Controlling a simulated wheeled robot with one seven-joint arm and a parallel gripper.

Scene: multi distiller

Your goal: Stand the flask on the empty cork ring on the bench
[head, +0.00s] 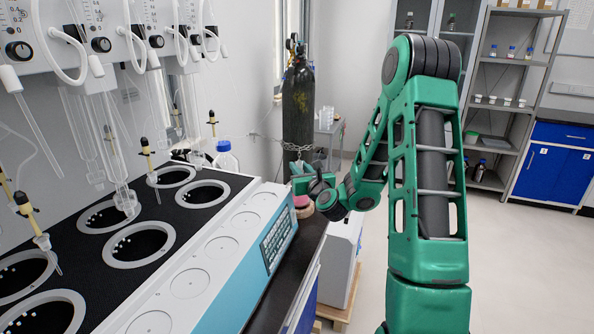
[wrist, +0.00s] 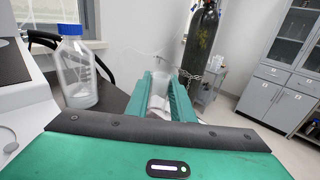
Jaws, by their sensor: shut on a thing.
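My gripper (head: 300,178) is over the dark bench beyond the distiller's right end, seen from behind my arm. In the wrist view its two green fingers (wrist: 163,95) are shut on the clear glass flask (wrist: 158,88), whose upper part shows between them. In the head view a pinkish part of the flask (head: 301,201) shows just below the gripper. A tan cork ring (head: 305,212) shows directly beneath it, partly hidden by my wrist. I cannot tell whether the flask touches the ring. The flask's lower part is hidden in the wrist view.
A blue-capped clear bottle (wrist: 77,70) stands on the bench to the left of my gripper. A dark chained gas cylinder (head: 298,105) stands behind. The distiller (head: 150,225) with its round wells fills the left. A white cabinet (head: 342,245) stands beside the bench.

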